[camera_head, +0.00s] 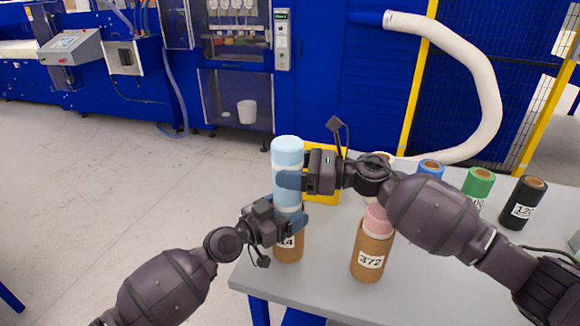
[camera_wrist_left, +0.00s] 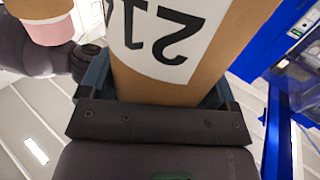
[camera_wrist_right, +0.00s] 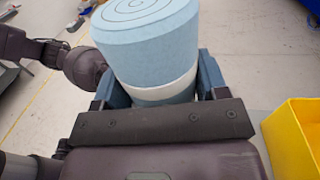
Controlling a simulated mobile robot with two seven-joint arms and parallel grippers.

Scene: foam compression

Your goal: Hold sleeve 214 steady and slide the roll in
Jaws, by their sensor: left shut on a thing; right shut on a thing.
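Sleeve 214 (camera_head: 288,252) is a brown cardboard tube standing upright near the table's left edge. Its label is partly covered in the head view; digits show upside down in the left wrist view (camera_wrist_left: 165,45). My left gripper (camera_head: 292,218) is shut around the sleeve's upper part. The light blue roll (camera_head: 287,153) stands upright in line above the sleeve. My right gripper (camera_head: 289,181) is shut on the roll, just above my left gripper. The right wrist view shows the roll (camera_wrist_right: 150,50) with a pale band between the fingers. The sleeve's mouth is hidden, so I cannot tell how deep the roll sits.
On the grey table (camera_head: 320,295), sleeve 372 (camera_head: 371,255) holds a pink roll, right of sleeve 214. A yellow bin (camera_head: 323,187) is behind my right gripper. Blue (camera_head: 430,168), green (camera_head: 478,185) and black (camera_head: 522,205) tubes stand at the back right.

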